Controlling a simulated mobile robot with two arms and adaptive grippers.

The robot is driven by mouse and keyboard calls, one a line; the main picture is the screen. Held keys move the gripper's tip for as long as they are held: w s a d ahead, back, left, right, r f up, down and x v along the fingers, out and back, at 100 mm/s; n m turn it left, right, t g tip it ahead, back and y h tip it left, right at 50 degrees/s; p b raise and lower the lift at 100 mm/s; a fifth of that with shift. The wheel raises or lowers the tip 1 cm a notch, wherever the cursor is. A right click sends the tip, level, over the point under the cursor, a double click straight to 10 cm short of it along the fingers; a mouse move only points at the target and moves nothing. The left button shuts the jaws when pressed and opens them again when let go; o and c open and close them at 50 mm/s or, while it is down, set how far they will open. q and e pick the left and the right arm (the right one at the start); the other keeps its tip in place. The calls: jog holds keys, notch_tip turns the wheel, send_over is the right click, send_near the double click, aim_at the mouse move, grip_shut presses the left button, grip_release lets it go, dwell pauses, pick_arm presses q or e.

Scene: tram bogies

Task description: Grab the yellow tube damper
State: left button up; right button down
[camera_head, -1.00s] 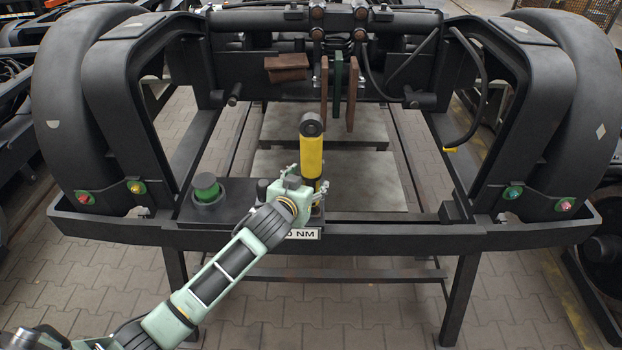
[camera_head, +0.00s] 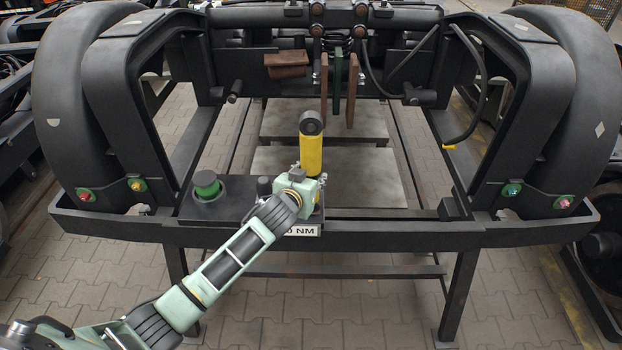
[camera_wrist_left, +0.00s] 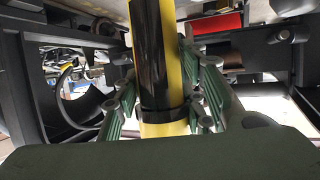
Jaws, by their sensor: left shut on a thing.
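The yellow tube damper (camera_head: 312,154) stands upright on the dark front shelf of the bogie frame, with a black ring eye at its top. My left gripper (camera_head: 311,182) is at its lower part, and my wrist hides its foot in the head view. In the left wrist view the damper (camera_wrist_left: 156,60) shows yellow and glossy black between the green fingers of my left gripper (camera_wrist_left: 160,103). The fingers are shut on it from both sides. My right gripper is not in view.
A green-topped cylinder (camera_head: 206,186) stands on the shelf left of the damper. Brown and green plates (camera_head: 338,84) hang behind it, and brown blocks (camera_head: 287,64) lie at the back. A black hose (camera_head: 478,100) hangs at right. Light plates (camera_head: 375,178) lie lower behind.

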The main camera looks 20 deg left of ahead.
pick_arm(q)
grip_shut()
jog(key=shift+w+r, duration=0.1)
jog(key=shift+r, duration=0.1)
jog(key=shift+r, duration=0.15)
